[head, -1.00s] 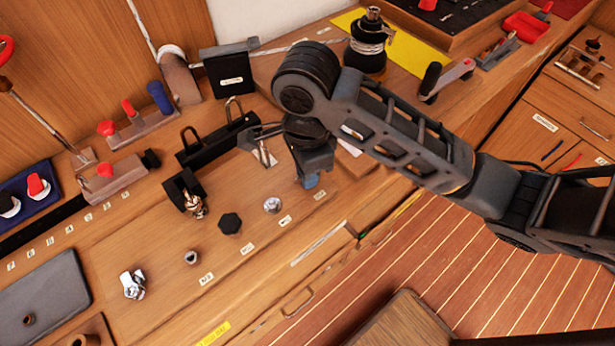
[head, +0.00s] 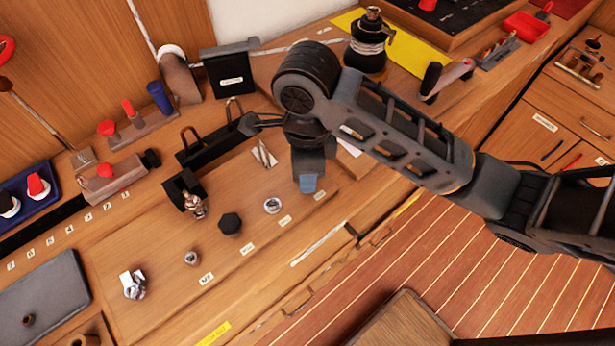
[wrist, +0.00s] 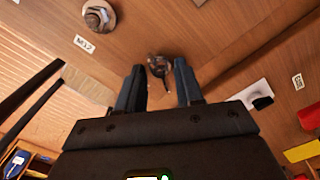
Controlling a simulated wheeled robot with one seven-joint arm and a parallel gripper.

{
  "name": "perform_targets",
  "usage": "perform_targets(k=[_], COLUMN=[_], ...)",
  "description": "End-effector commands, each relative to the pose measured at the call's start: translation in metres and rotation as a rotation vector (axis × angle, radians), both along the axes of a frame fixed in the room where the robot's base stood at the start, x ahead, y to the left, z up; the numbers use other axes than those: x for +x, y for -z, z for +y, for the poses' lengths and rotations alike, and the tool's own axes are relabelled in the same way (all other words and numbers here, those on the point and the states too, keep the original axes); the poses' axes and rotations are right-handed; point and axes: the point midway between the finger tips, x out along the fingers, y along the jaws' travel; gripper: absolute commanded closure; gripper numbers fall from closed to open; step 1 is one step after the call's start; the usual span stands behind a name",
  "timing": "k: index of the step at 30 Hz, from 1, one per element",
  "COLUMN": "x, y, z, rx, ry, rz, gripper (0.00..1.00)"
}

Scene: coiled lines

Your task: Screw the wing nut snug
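A small dark metal part that looks like the wing nut (wrist: 160,67) shows in the wrist view, just beyond and between my fingertips, above the wooden board. My gripper (wrist: 161,84) has its two blue-grey fingers apart with a clear gap, and I see no contact with the part. In the head view my gripper (head: 307,184) points down at the right end of the board (head: 225,270) and hides the part. How far the fingertips are above the part I cannot tell.
A hex nut on a washer (head: 272,205) is left of my gripper, with a black hex knob (head: 230,222) and a smaller nut (head: 191,257) further left. A silver fitting (head: 133,285) sits at the far left. A black bracket (head: 215,140) stands behind.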

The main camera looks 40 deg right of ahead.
Motion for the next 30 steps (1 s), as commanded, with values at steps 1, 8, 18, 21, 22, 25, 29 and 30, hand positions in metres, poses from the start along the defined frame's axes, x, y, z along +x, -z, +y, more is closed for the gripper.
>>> perform_targets(k=[1,8,18,21,22,25,29,30], x=[0.0,0.0,0.0,0.001,0.001,0.001,0.001,0.001], y=[0.0,0.0,-0.002,-0.01,-0.013,-0.024,-0.038,-0.042], z=[0.0,0.0,0.0,-0.001,-0.001,-0.001,-0.001,-0.001], rx=[0.0,0.0,-0.001,-0.004,-0.004,-0.005,-0.003,-0.002], ry=[0.0,0.0,-0.001,-0.003,-0.003,-0.005,-0.004,-0.003], rz=[0.0,0.0,-0.001,-0.003,-0.004,-0.003,-0.004,-0.003], gripper=[0.63,0.41,0.34,0.34,0.34,0.34,0.34,0.34])
